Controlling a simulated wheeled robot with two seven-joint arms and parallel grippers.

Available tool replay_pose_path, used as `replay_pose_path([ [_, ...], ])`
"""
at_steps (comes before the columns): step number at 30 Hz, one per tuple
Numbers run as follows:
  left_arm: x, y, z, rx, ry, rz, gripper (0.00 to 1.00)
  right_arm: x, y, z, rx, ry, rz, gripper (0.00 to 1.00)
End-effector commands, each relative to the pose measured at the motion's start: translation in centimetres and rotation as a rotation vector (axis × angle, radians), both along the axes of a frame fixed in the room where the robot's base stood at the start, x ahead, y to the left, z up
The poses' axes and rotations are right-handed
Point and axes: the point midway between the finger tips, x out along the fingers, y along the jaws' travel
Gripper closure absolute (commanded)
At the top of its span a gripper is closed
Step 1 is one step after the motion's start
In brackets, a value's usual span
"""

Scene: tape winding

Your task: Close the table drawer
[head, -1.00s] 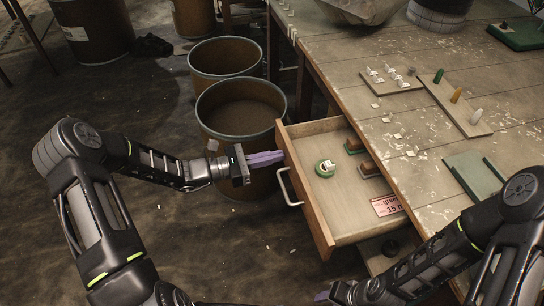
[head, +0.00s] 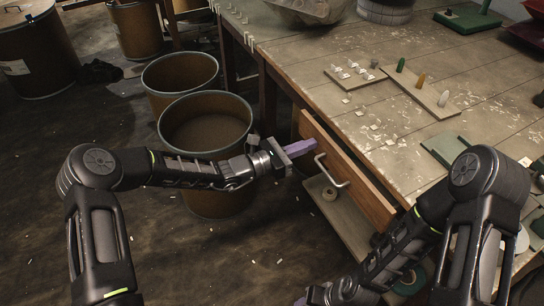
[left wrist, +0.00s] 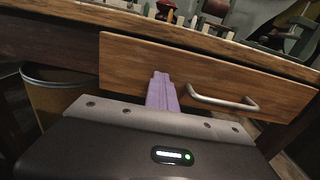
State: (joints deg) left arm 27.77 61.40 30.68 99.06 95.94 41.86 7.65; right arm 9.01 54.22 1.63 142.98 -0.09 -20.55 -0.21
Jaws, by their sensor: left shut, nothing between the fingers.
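The drawer's wooden front (head: 345,178) stands close to the table edge, with a narrow gap behind its top edge in the head view; the inside of the drawer is hidden. Its metal handle (head: 331,172) is on the front. My left gripper (head: 308,145) is shut and empty, its purple fingers at the drawer front, left of the handle. The left wrist view shows the fingers (left wrist: 162,88) pressed against or very near the wooden front (left wrist: 205,75), beside the handle (left wrist: 222,98). My right gripper (head: 300,301) is mostly cut off at the bottom edge.
The worn wooden table (head: 310,60) holds a board with small white pieces (head: 355,75) and a board with coloured cones (head: 425,92). Two open drums (head: 180,72) stand left of the table, behind my left arm. A lower shelf (head: 340,215) shows under the drawer.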

Motion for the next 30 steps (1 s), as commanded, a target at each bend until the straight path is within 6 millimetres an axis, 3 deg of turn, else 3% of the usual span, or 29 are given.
replay_pose_path([
  [3, 1.3, -2.5, -0.3, 0.0, -0.001, -0.002, 1.0, 0.0, -0.1, -1.0, -0.001, 0.001, -0.002, 0.57],
  [10, 2.8, -4.7, -0.1, 0.001, -0.001, 0.0, 1.0, 0.0, -0.1, -1.6, -0.001, 0.001, -0.002, 0.57],
  [30, 3.3, -4.9, 0.5, -0.004, -0.005, 0.002, 1.0, 0.0, -0.1, -1.5, -0.001, 0.001, -0.002, 0.57],
])
